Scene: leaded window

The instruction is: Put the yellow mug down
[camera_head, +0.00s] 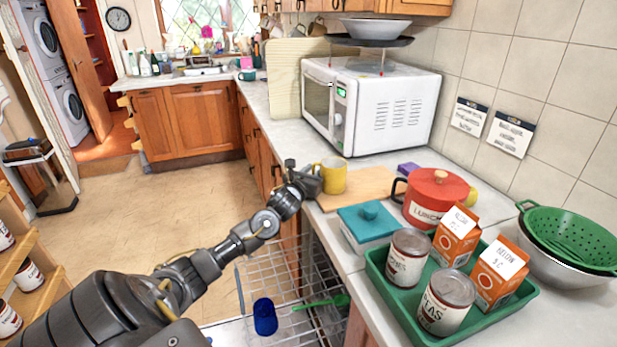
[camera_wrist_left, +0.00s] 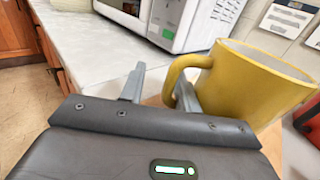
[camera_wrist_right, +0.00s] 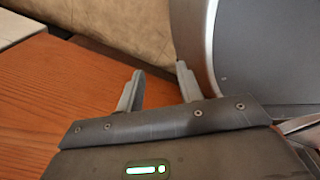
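The yellow mug (camera_head: 334,175) stands upright at the left end of a wooden board (camera_head: 372,184) on the counter, seemingly resting on it. In the left wrist view the mug (camera_wrist_left: 245,88) fills the right side, its handle toward my gripper. My left gripper (camera_head: 312,180) is beside the mug on its handle side. Its fingers (camera_wrist_left: 160,88) are spread apart; the right finger overlaps the handle opening, and I cannot tell if it touches. My right gripper (camera_wrist_right: 158,88) is open and empty in the right wrist view and does not show in the head view.
A white microwave (camera_head: 372,105) stands behind the board. A red pot (camera_head: 436,197), a teal-lidded box (camera_head: 368,222) and a green tray (camera_head: 470,327) with cans and cartons are in front and right. An open dishwasher rack (camera_head: 285,285) lies below the counter.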

